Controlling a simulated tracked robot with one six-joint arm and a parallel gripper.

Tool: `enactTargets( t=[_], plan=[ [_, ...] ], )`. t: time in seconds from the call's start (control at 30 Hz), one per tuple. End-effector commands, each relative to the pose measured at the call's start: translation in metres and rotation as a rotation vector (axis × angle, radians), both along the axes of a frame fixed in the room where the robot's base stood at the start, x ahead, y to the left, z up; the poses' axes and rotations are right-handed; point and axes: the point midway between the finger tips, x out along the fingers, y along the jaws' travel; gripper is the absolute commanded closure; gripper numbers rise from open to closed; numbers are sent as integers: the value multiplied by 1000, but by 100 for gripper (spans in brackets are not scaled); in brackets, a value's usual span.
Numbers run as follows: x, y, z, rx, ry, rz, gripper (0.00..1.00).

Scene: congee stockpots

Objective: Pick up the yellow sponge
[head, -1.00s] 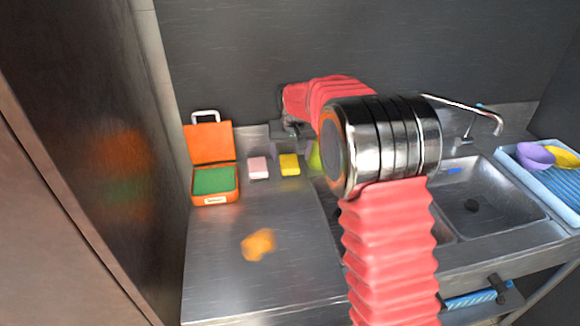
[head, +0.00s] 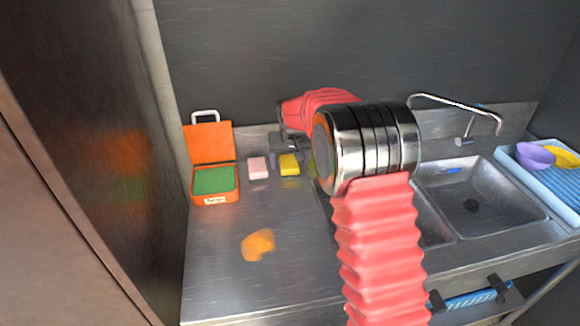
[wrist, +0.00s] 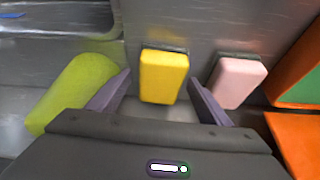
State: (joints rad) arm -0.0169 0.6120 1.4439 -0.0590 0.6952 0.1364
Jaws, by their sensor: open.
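The yellow sponge (head: 289,165) lies on the steel counter near the back wall, just right of the pink sponge (head: 258,167). In the wrist view the yellow sponge (wrist: 164,76) shows beyond and between the fingertips of my gripper (wrist: 160,82), with a dark layer along its far edge. My gripper is open and empty, and its fingers lie to either side of the sponge's near end in that picture. I cannot tell its exact height. In the head view my gripper (head: 284,145) is above the yellow sponge and partly hides its far side.
The pink sponge (wrist: 237,81) is close to the right finger, and a green object (wrist: 72,92) is close to the left finger. An open orange case (head: 215,200) stands left, an orange cloth (head: 258,244) lies in front, and the sink (head: 485,190) is right.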

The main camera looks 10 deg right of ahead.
Motion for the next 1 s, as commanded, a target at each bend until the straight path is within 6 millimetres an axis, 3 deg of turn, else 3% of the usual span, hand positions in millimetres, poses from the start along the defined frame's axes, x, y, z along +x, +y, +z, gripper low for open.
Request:
enactTargets(
  t=[0.57, 1.0],
  plan=[
    [0, 0, -2, 0, 0, 0, 29],
    [0, 0, -2, 0, 1, 0, 60]
  ],
)
